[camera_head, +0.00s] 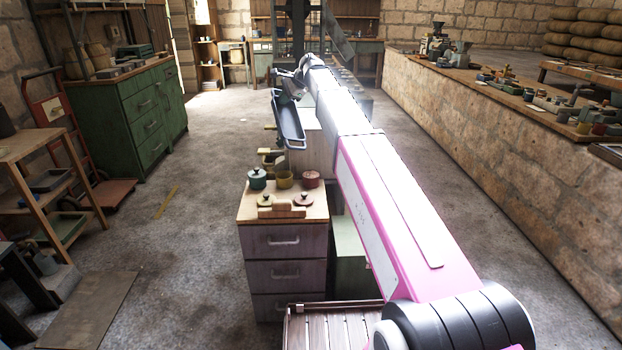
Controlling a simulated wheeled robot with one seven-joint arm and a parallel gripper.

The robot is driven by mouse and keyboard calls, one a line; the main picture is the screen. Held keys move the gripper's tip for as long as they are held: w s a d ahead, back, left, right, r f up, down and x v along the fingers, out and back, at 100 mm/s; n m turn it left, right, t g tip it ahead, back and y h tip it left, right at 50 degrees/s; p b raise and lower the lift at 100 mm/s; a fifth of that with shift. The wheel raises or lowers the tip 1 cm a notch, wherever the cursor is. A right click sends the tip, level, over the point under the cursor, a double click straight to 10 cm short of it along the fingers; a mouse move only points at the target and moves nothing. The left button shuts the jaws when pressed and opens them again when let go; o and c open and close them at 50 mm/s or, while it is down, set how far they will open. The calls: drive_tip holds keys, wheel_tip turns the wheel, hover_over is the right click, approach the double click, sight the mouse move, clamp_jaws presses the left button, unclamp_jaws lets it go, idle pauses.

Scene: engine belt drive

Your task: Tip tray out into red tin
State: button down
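My arm reaches forward, and my gripper (297,82) is at its far end, small in the picture. A dark grey tray (289,122) hangs steeply tilted at the gripper, apparently gripped by its far end; the fingers are hard to make out. The tray's inside and any contents cannot be told. The red tin (311,180) stands upright and open on the wooden top of a drawer cabinet (285,243), nearer than the tray. Beside it are an open yellow tin (284,181) and a green tin (257,179) with its lid on.
A yellow lid (265,201) and a red lid (303,199) lie in front of the tins by a small wooden rack. A pale cabinet (305,140) stands behind, close to the tray. A green cabinet (130,110) is left, a cluttered stone counter (470,130) right.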

drive_tip(key=w+a+f+g+h+b, duration=0.1)
drive_tip(key=w+a+f+g+h, duration=0.3)
drive_tip(key=a, duration=0.7)
drive_tip(key=shift+w+f+g+h+b, duration=0.4)
drive_tip(key=shift+w+f+h, duration=1)
drive_tip(key=shift+h, duration=0.8)
drive_tip(key=shift+s+f, duration=0.15)
drive_tip(key=shift+s, duration=0.05)
